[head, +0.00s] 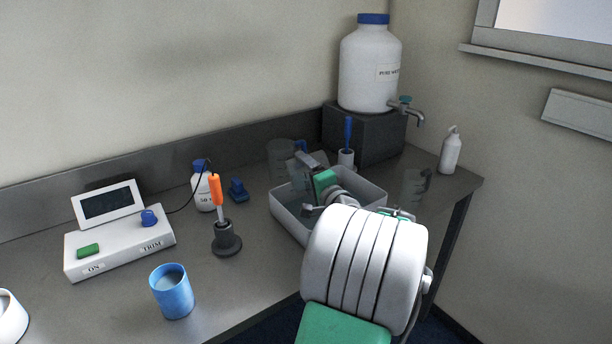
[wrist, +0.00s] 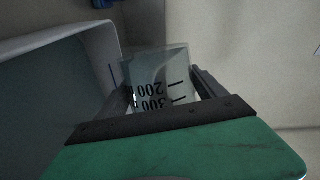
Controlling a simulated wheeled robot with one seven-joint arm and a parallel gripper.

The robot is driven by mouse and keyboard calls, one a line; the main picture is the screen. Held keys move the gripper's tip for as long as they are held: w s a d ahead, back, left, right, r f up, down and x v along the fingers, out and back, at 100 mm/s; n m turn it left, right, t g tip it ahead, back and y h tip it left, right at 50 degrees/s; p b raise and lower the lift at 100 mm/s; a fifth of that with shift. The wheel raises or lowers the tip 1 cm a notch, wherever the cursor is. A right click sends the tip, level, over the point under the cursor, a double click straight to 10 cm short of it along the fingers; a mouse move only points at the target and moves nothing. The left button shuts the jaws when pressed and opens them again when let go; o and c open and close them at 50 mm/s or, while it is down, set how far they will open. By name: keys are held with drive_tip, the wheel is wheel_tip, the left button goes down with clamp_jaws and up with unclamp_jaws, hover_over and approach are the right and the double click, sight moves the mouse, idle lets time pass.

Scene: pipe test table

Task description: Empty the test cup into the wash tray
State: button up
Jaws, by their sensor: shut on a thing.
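My gripper (wrist: 163,95) is shut on a clear graduated cup (wrist: 158,72), with a dark finger on each side. The cup's black 200 and 300 marks read upside down in the wrist view. I cannot tell whether the cup holds liquid. The white wash tray (head: 283,213) stands on the bench, partly behind my arm; its wall (wrist: 62,38) is left of the cup in the wrist view.
A large water bottle (head: 366,70) with a tap (head: 408,108) sits on a dark block. A white squeeze bottle (head: 450,152) is at right. A blue cup (head: 173,294), probe stand (head: 226,240) and meter (head: 115,245) are at left.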

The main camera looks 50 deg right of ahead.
idle(0.3)
drive_tip(key=shift+s+d+r+m+p, duration=0.1)
drive_tip(key=shift+r+m+p, duration=0.4)
drive_tip(key=shift+p, duration=0.1)
drive_tip(key=shift+d+m, duration=0.1)
drive_tip(key=shift+m, duration=0.2)
drive_tip(key=shift+t, duration=0.3)
drive_tip(key=shift+s+d+r+m+p, duration=0.15)
drive_tip(key=shift+r+m+p, duration=0.15)
drive_tip(key=shift+p, duration=0.15)
drive_tip(key=shift+d+r+m, duration=0.1)
drive_tip(key=shift+r+m, duration=0.05)
drive_tip(key=shift+m, duration=0.25)
drive_tip(key=shift+s, duration=0.1)
